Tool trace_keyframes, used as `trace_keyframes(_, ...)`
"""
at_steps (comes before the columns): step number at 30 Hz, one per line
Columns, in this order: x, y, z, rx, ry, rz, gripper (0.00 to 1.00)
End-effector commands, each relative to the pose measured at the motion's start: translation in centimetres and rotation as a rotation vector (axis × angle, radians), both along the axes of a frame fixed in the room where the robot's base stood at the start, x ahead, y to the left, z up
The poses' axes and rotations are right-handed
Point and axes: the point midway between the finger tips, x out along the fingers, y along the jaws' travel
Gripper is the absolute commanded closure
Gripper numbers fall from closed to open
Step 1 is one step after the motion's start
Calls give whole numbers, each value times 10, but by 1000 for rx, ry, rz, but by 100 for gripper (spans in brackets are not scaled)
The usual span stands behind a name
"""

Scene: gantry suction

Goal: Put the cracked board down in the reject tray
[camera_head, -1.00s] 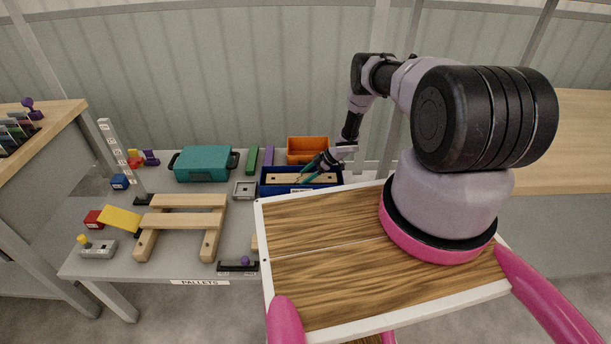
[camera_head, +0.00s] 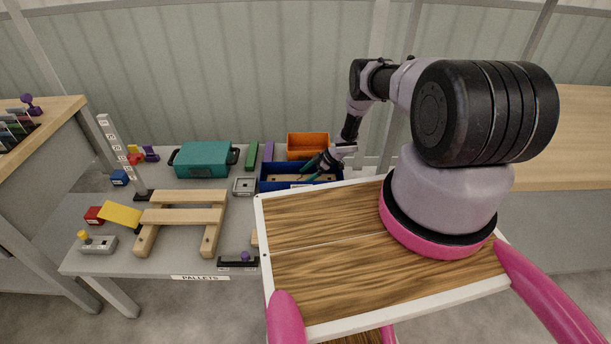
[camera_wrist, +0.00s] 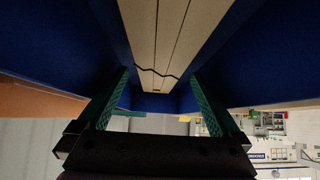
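The reject tray (camera_head: 328,179) is a deep blue open tray at the back of the table. The cracked board (camera_head: 284,179) is pale wood and lies inside it, mostly hidden by the front wall in the head view. In the wrist view the board (camera_wrist: 170,30) shows a dark jagged crack across it, with blue tray walls (camera_wrist: 60,50) on both sides. My gripper (camera_head: 312,165) reaches over the tray. Its teal fingers (camera_wrist: 158,85) are spread, with gaps between them and the board.
An orange bin (camera_head: 308,140) stands behind the tray. A small grey square tray (camera_head: 244,186), green block (camera_head: 252,156) and purple block (camera_head: 268,152) are to its left. A teal case (camera_head: 204,160) and wooden pallet (camera_head: 184,216) stand farther left.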

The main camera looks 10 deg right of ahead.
Motion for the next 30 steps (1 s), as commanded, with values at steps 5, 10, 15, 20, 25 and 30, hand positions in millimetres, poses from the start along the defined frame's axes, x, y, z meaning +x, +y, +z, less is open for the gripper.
trace_keyframes(5,0,-1,1,-1,1,-1,0)
trace_keyframes(10,-2,-13,14,0,1,-1,0)
trace_keyframes(15,-6,-38,38,-1,0,-3,0)
trace_keyframes(20,-11,-58,60,0,-1,-2,0)
trace_keyframes(25,-14,-72,73,0,0,0,0)
trace_keyframes(30,-15,-75,76,0,0,0,0)
